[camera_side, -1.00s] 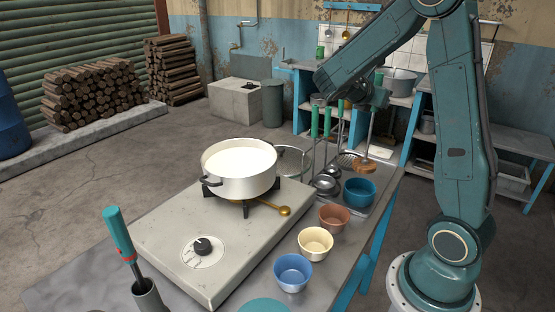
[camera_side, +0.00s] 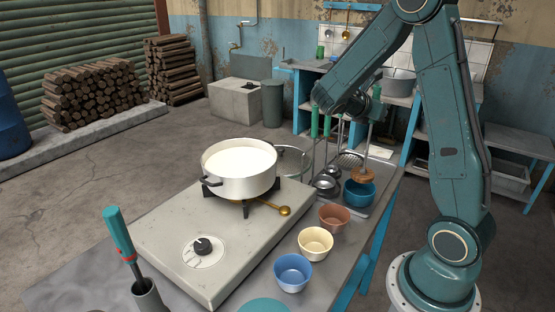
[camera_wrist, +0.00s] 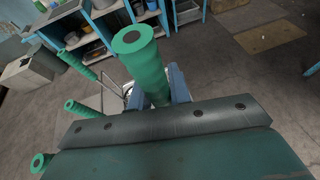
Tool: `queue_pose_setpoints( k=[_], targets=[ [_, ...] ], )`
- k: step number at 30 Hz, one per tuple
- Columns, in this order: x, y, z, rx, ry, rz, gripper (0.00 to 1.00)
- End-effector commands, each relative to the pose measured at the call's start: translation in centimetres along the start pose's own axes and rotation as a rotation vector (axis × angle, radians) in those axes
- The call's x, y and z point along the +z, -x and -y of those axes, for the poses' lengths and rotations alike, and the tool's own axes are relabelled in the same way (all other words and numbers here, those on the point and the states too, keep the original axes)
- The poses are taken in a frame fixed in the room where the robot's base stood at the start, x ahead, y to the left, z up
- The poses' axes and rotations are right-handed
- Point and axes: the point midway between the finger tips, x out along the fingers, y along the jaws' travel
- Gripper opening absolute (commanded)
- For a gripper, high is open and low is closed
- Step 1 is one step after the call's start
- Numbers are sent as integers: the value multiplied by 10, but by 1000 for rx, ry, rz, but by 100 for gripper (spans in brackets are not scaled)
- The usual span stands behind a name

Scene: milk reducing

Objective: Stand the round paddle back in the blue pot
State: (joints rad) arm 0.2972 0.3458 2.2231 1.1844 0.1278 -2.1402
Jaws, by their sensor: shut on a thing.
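The round paddle has a wooden disc head (camera_side: 363,174) on a thin metal rod. My gripper (camera_side: 372,101) is shut on its handle, and the green handle (camera_wrist: 143,60) stands up between my jaws in the wrist view. The paddle hangs close to upright. The blue pot (camera_side: 359,194) stands on the metal tray at the right end of the counter. The paddle head is at the pot's mouth, its lower edge overlapping the rim. I cannot tell whether it touches the pot.
Brown (camera_side: 334,217), cream (camera_side: 315,243) and light blue (camera_side: 293,272) bowls line the counter. A white pot of milk (camera_side: 240,180) sits on the stove.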

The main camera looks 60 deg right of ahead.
Motion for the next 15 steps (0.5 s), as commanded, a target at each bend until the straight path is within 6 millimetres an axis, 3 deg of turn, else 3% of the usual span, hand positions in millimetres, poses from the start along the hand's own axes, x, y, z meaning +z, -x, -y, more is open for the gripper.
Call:
queue_pose_setpoints(
  k=[15],
  targets=[
    [-27,-11,0,0,1,1,0]
  ],
)
